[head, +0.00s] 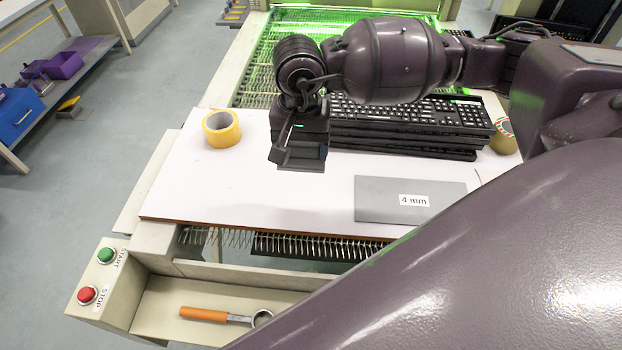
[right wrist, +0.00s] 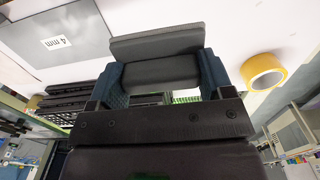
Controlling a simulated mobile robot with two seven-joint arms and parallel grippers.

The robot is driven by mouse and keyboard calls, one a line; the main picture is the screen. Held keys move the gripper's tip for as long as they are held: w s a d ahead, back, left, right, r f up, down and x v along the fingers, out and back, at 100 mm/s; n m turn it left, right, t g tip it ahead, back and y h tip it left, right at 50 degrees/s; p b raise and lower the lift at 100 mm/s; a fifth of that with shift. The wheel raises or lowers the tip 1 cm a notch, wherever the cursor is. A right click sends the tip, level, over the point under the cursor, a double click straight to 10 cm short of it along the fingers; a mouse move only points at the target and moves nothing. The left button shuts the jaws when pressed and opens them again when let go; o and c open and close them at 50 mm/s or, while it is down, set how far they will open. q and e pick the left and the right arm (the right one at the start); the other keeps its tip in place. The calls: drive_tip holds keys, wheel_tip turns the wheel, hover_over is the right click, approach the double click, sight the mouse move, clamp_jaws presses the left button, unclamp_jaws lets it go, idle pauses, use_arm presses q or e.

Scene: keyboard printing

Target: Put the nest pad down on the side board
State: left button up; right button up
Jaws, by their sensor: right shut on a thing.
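My right gripper (head: 300,150) hangs over the white side board (head: 240,185), near the middle of its far half. It is shut on a dark grey block, which I take to be the nest pad (head: 296,163). In the right wrist view the pad (right wrist: 157,45) sits between the two blue-lined fingers (right wrist: 157,74) and sticks out past their tips. The board's surface lies beyond it; I cannot tell whether the pad touches it. The pad's far side is hidden. My left gripper is not in view.
A yellow tape roll (head: 221,128) stands left of the gripper. A grey plate marked "4 mm" (head: 385,208) lies on the board's right front. Stacked black keyboards (head: 410,125) stand behind. An orange-handled tool (head: 205,314) lies in the front tray. The board's left front is clear.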

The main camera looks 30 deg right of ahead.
sight(303, 204)
wheel_tip(303, 204, down, 15)
drive_tip(key=shift+r, duration=0.1)
idle(0.5)
drive_tip(key=shift+b, duration=0.3)
drive_tip(key=shift+f, duration=0.25)
drive_tip(key=o, duration=0.9)
drive_tip(key=shift+r, duration=6.2)
